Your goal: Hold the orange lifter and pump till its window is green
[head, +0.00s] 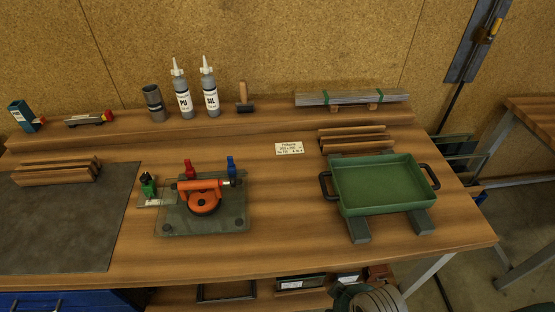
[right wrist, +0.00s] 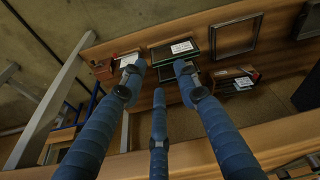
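The orange lifter (head: 203,203) sits on a small glass pane (head: 222,222) on the workbench, left of the middle in the head view. My left gripper is in neither view.
A red clamp (head: 190,168), a blue clamp (head: 231,167) and a green-topped tool (head: 148,186) stand around the pane. A green tray (head: 385,187) on dark blocks is at right. A dark mat (head: 65,225) lies at left. Bottles (head: 183,95) stand behind. Bare bench lies between pane and tray.

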